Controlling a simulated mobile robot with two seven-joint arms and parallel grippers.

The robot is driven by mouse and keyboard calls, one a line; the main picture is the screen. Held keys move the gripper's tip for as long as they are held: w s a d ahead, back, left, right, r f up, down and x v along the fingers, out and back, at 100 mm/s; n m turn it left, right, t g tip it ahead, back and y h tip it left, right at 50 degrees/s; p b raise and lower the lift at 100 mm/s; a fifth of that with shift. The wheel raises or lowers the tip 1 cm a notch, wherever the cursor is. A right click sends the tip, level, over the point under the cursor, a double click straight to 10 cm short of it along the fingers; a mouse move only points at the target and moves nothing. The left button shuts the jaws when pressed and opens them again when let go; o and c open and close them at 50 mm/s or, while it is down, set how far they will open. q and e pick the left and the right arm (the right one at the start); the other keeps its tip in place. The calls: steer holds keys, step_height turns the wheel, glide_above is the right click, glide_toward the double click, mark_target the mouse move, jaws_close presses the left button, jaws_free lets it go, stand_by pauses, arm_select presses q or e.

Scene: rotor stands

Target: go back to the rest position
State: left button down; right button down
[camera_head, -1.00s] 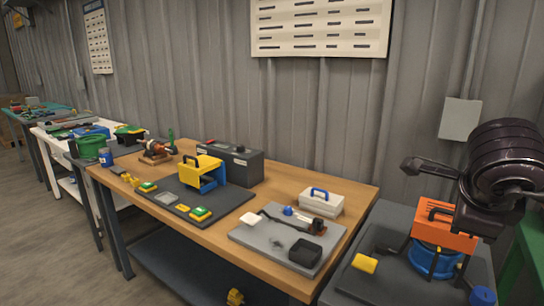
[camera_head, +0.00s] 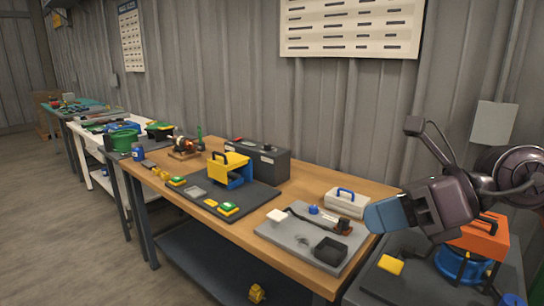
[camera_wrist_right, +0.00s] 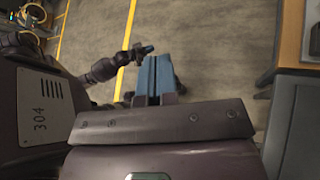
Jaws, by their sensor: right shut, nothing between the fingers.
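My right gripper (camera_head: 382,215) is at the right of the head view, in the air over the right end of the wooden bench. Its blue fingers are together and hold nothing. In the right wrist view the closed fingers (camera_wrist_right: 153,76) point out over bare floor. My left gripper is outside the head view.
The wooden bench (camera_head: 318,174) carries a yellow-and-blue stand (camera_head: 229,167), a dark box (camera_head: 262,162), a white case (camera_head: 346,203) and a grey mat (camera_head: 290,240). An orange block (camera_head: 482,236) sits on a blue round base (camera_head: 462,266) below my right arm. The floor (camera_head: 60,200) at left is clear.

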steer(key=w+d+m+t+y, duration=0.2)
steer(key=w+m+t+y, duration=0.6)
steer(key=m, duration=0.8)
steer(key=d+f+m+t+h+p, duration=0.1)
steer(key=d+f+m+t+h, duration=0.25)
steer(key=f+m+h, duration=0.4)
steer(key=d+f+m+t+h, duration=0.35)
steer(key=f+m+h, duration=0.25)
steer(key=f+m, duration=0.25)
steer(key=s+d+f+m+g+h, duration=0.1)
steer(key=s+f+m+h, duration=0.2)
steer(key=f, duration=0.5)
steer(key=s+d+f+m+g+h, duration=0.2)
steer(key=s+f+m, duration=0.25)
steer(key=f, duration=0.35)
steer(key=s+f+m+g+h, duration=0.1)
steer(key=s+f+m, duration=0.2)
steer(key=s+f, duration=0.3)
steer(key=s+f+m+g+h+p, duration=0.1)
steer(key=s+f+m+g, duration=0.1)
steer(key=s+f, duration=0.5)
steer(key=s+m, duration=0.1)
steer(key=s, duration=0.3)
steer(key=shift+s+d+g, duration=0.25)
steer(key=shift+d+g, duration=0.05)
steer(key=shift+d, duration=0.05)
